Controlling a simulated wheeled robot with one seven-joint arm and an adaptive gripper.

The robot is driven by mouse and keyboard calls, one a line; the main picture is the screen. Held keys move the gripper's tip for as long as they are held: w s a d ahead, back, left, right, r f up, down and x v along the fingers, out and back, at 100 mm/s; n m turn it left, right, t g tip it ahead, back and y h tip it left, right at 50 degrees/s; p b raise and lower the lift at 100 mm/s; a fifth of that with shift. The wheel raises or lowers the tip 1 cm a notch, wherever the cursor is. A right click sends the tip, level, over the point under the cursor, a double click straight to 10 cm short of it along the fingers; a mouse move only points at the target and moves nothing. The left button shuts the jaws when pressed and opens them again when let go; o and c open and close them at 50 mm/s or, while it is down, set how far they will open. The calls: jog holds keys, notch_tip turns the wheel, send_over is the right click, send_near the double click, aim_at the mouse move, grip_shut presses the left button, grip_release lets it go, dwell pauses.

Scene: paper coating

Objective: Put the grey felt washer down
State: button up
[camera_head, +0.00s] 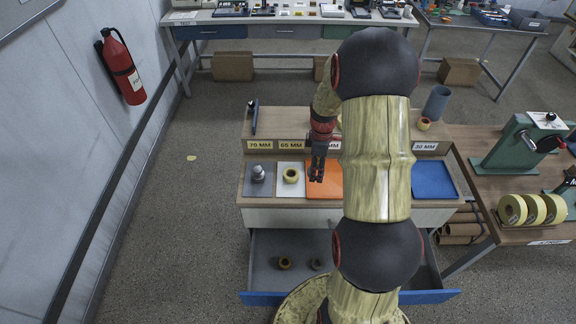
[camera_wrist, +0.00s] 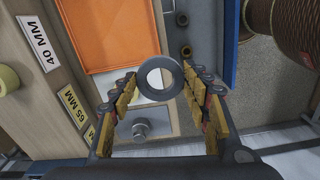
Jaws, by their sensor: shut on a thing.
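The grey felt washer (camera_wrist: 160,98) is a flat dark grey ring with a round hole, held between my fingertips in the wrist view. My gripper (camera_wrist: 160,74) is shut on it, with one finger at each side. In the head view my gripper (camera_head: 316,179) points down over the left part of the orange mat (camera_head: 325,192), at the front of the wooden bench. I cannot make out the washer there. The orange mat also shows in the wrist view (camera_wrist: 115,30). Part of the white mat shows through the washer's hole.
A grey mat (camera_head: 249,189) bears a metal piece (camera_head: 258,173); a white mat (camera_head: 283,192) bears a yellowish ring (camera_head: 291,176). A blue mat (camera_head: 433,180) is at right. An open drawer (camera_head: 262,285) below holds two small rings (camera_head: 285,263). My arm hides the bench's middle.

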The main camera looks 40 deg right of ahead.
jog(key=w+f, duration=0.8)
jog(key=w, duration=0.1)
jog(key=w+f, duration=0.4)
jog(key=f, duration=0.1)
jog(key=shift+w+a, duration=0.35)
jog(key=shift+a, duration=0.05)
jog(key=shift+r, duration=0.1)
jog(key=shift+f, duration=0.5)
jog(key=o, duration=0.4)
jog(key=shift+c, duration=0.2)
jog(key=o, duration=0.4)
jog(key=shift+o, duration=0.3)
